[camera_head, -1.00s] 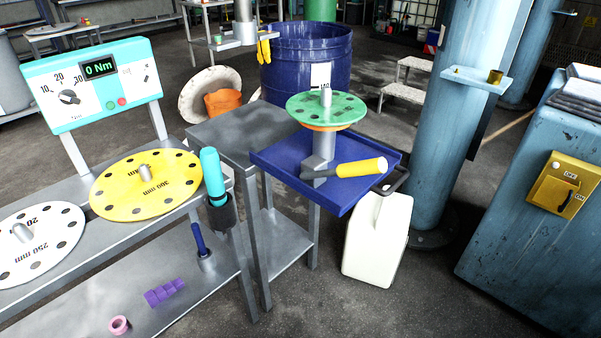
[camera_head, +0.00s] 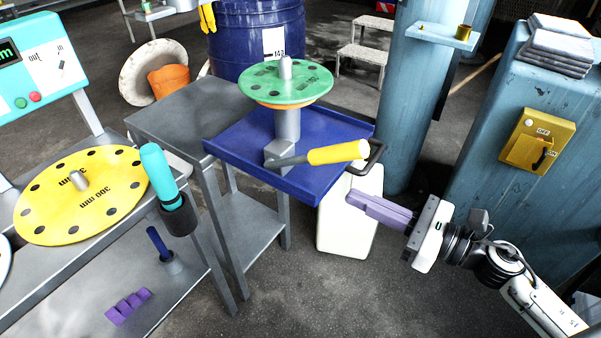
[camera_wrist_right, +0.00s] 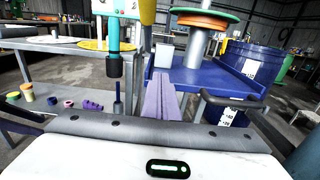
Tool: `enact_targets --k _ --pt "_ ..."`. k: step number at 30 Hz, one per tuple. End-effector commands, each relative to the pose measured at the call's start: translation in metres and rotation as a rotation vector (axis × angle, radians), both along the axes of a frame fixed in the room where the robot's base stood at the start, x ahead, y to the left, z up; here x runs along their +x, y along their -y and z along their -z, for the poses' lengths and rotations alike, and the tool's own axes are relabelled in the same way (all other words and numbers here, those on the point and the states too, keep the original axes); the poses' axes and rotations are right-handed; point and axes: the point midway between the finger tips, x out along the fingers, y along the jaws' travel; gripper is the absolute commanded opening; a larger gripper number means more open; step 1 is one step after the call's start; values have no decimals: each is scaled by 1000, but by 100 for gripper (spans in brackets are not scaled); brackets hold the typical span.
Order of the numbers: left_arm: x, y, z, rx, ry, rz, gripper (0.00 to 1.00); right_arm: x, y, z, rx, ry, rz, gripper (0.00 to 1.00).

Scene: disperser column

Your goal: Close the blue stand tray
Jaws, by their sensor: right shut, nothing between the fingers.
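The blue stand tray (camera_head: 232,138) sticks out from the grey metal stand in the head view, with a black handle (camera_head: 372,158) on its right edge. A post with a green disc (camera_head: 300,85) over an orange one stands on it, and a yellow-handled tool (camera_head: 338,152) lies at its front. My right gripper (camera_head: 352,197) is shut and empty, its purple fingers pointing left just below and in front of the handle, apart from it. The right wrist view shows the purple fingers (camera_wrist_right: 160,97), the tray (camera_wrist_right: 205,80) and the handle (camera_wrist_right: 234,101) to their right. My left gripper is not in view.
A grey table (camera_head: 45,262) with a yellow disc (camera_head: 85,195) and a teal-handled tool (camera_head: 158,172) stands at left. A white canister (camera_head: 345,235) stands under the tray's right side. A blue column (camera_head: 405,110) and barrel (camera_head: 240,45) stand behind.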

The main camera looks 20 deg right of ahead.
Motion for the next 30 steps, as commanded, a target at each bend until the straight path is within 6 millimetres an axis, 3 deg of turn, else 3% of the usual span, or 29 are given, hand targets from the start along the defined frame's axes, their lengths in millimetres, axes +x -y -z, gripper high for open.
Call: enact_targets --k 6,18,24,30 --pt "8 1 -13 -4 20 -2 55 22 -18 -4 -15 13 -7 0" --pt "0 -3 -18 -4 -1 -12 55 86 -67 -4 -10 9 -4 0" --pt "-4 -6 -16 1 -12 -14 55 104 -81 -2 -10 7 -3 0" --pt "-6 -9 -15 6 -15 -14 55 108 -86 0 -11 6 -4 0"
